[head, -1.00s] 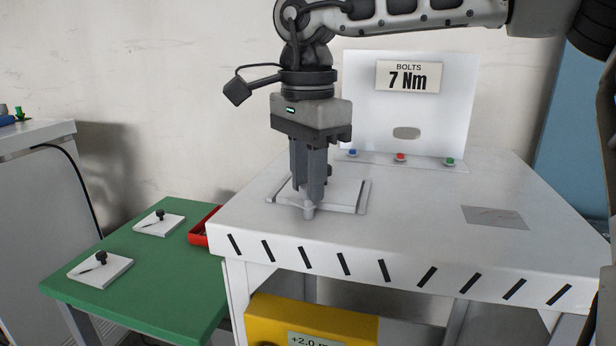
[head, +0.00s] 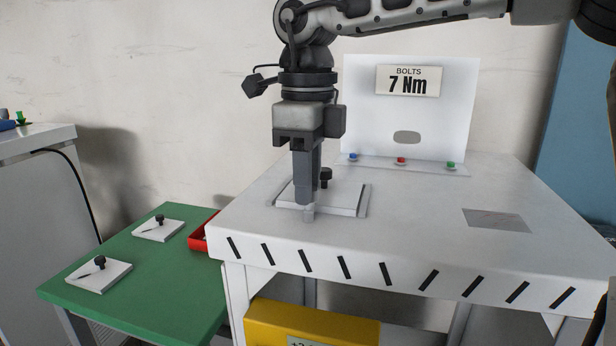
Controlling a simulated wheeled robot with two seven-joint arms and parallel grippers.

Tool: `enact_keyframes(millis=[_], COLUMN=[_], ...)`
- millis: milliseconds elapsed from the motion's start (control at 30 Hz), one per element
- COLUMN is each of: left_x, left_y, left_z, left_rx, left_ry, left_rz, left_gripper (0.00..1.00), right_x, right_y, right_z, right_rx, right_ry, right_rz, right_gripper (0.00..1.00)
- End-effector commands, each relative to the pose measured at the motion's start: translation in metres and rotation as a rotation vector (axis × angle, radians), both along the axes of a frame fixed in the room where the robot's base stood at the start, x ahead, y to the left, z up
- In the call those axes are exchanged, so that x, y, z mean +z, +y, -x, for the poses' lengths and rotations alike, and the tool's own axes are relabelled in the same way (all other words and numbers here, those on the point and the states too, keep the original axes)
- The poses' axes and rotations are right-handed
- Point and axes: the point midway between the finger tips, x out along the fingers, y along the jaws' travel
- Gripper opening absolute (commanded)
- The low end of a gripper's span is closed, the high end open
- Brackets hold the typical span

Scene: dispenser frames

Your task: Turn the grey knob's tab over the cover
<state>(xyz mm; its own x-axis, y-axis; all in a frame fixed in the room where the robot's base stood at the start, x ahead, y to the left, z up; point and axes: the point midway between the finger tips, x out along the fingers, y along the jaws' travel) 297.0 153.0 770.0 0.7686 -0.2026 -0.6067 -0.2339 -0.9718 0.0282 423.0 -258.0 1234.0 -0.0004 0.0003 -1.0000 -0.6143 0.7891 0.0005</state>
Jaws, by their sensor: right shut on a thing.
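A white plate-like cover (head: 343,196) lies in a shallow frame on the white table (head: 420,215). A black knob (head: 326,177) stands on the cover, just right of my gripper. My right gripper (head: 305,200) points straight down at the front left edge of the cover. It is shut on a small grey piece (head: 309,212), likely the grey knob; only its lower part shows below the fingers. The fingers hide its tab, so I cannot tell which way the tab points. My left gripper is not in view.
A white panel with a "BOLTS 7 Nm" sign (head: 408,80) and blue, red and green buttons stands behind. A green table (head: 150,270) at left holds two white plates with black knobs and a red tray (head: 198,236). The table's right side is mostly clear.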

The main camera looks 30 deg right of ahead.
Motion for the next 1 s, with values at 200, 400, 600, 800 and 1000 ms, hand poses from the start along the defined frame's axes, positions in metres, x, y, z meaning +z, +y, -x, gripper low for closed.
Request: enact_keyframes(millis=[200,400,600,800,1000], left_x=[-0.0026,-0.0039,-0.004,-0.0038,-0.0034], left_y=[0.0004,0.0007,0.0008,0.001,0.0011], left_z=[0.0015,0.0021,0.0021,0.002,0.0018], left_rx=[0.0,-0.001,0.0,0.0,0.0], left_ry=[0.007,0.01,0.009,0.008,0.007], left_rz=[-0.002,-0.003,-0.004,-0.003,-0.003], left_gripper=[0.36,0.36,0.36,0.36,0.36], right_x=[0.0009,0.001,0.0011,0.0012,0.0013], right_y=[0.0,-0.0002,-0.0003,-0.0004,-0.0004], right_z=[-0.0008,-0.0009,-0.0009,-0.0009,-0.0011], right_rx=[-0.132,-0.203,-0.231,-0.235,-0.235], right_ry=[-0.003,-0.003,-0.003,-0.004,-0.004], right_rz=[-0.001,-0.001,-0.001,-0.001,-0.001], right_gripper=[0.02,0.02,0.02,0.02,0.27])
